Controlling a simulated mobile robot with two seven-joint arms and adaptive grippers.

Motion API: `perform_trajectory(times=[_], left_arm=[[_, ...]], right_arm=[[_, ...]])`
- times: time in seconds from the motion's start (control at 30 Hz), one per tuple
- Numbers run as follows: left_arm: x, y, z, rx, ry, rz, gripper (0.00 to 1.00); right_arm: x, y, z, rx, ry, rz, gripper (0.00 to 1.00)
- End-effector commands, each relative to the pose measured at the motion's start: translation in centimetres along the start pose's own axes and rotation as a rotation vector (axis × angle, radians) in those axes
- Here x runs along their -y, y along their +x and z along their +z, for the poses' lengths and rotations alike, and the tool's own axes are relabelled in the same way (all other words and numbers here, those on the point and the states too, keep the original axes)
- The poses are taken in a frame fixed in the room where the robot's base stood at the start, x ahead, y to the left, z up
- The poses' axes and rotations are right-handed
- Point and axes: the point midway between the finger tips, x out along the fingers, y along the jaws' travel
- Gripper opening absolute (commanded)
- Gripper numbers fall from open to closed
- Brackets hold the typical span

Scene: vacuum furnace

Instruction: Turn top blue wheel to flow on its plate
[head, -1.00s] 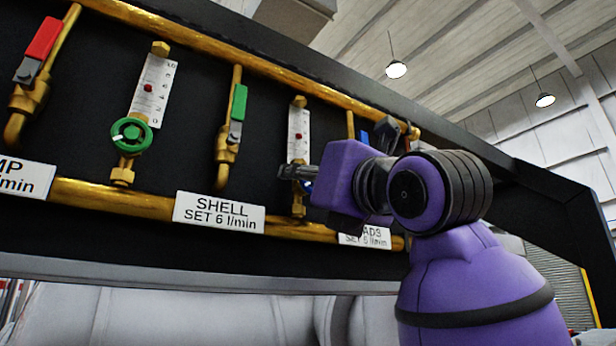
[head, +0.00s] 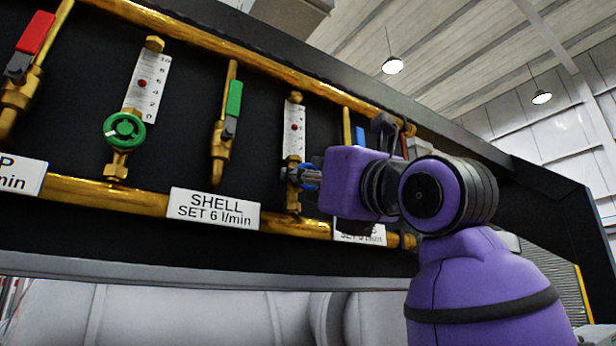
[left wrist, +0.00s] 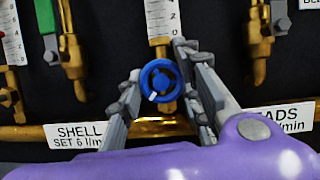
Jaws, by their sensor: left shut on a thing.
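The blue wheel (left wrist: 164,82) sits at the foot of a white flow scale (left wrist: 162,20) on a brass fitting. In the head view the wheel (head: 311,177) is mostly hidden by my left gripper (head: 303,175). A red bead (head: 294,127) shows partway up that scale (head: 294,145). In the left wrist view my left gripper (left wrist: 165,86) has one finger on each side of the wheel and is shut on it. A white mark shows low on the wheel's rim. The plate (left wrist: 285,117) at lower right reads "...EADS" and "l/min"; its set number is hidden. My right gripper is not in view.
A red lever (head: 35,33) is at far left. A blue lever (head: 360,136) is close behind my gripper. Brass pipes run above and below.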

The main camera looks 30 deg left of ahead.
Motion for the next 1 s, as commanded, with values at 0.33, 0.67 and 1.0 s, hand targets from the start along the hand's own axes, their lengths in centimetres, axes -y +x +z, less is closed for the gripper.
perform_trajectory(times=[0.33, 0.67, 1.0], left_arm=[[-0.15, -0.04, -0.41, -0.007, -0.213, 0.096, 0.06], [-0.10, -0.04, -0.68, -0.009, -0.315, 0.140, 0.06], [-0.08, -0.04, -0.80, -0.010, -0.327, 0.146, 0.06]], right_arm=[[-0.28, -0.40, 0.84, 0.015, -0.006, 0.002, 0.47], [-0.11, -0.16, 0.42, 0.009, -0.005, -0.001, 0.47], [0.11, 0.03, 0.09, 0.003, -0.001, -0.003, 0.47]])
